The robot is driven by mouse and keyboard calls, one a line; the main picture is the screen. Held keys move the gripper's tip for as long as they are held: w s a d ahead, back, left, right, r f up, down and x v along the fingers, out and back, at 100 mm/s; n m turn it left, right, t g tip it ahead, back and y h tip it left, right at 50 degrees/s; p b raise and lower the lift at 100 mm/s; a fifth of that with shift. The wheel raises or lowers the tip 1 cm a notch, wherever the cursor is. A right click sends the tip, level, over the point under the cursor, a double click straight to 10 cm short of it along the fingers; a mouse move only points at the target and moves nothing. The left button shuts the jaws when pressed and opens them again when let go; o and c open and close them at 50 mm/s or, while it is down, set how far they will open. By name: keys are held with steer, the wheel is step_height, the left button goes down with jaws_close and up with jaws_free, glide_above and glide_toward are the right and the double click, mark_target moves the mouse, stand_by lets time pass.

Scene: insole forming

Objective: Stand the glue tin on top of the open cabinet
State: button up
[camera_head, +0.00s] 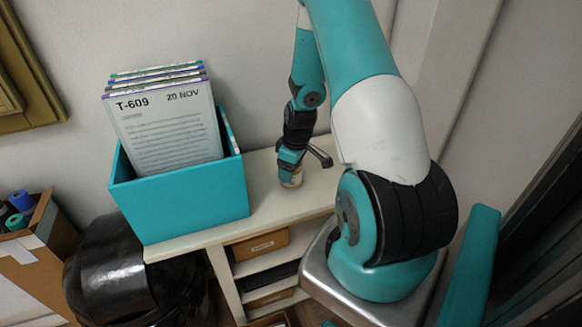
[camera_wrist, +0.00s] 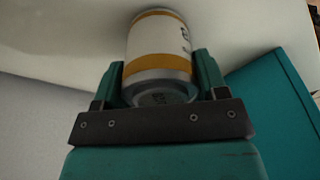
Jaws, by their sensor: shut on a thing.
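The glue tin (camera_wrist: 158,45) is a small cylinder with a white and yellow label and a silver metal rim. In the wrist view it sits between the two fingers of my gripper (camera_wrist: 160,85), which is shut on it. The cabinet is cream with open shelves.
A teal box (camera_head: 185,212) with several labelled folders (camera_head: 165,125) stands on the cabinet top, left of my gripper. Boxes (camera_head: 261,245) lie on the shelves. A black glossy bin (camera_head: 125,275) and a cardboard box (camera_head: 30,260) are at lower left. The wall is close behind.

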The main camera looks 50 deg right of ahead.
steer(key=o, duration=1)
steer(key=shift+f, duration=0.1)
steer(key=shift+o, duration=0.2)
steer(key=r, duration=0.4)
steer(key=s+r, duration=0.1)
steer(key=r, duration=0.3)
steer(key=s+r, duration=0.1)
steer(key=r, duration=0.3)
steer(key=shift+d+r, duration=0.1)
steer(key=shift+d, duration=0.1)
steer(key=w+a+r+n+y, duration=0.1)
steer(key=a+r, duration=0.4)
steer(key=a, duration=0.6)
steer(key=w+a+r+n+y, duration=0.1)
steer(key=a+r, duration=0.4)
steer(key=a, duration=0.6)
steer(key=s+a+r+n+g+y, duration=0.1)
steer(key=s+a+r, duration=0.2)
steer(key=s+a, duration=0.4)
steer(key=s+a+r+n, duration=0.1)
steer(key=s+a+r, duration=0.1)
steer(key=s+a, duration=0.6)
steer(key=shift+a+r+g+y, duration=0.4)
steer(key=shift+a, duration=0.05)
steer(key=shift+s, duration=0.1)
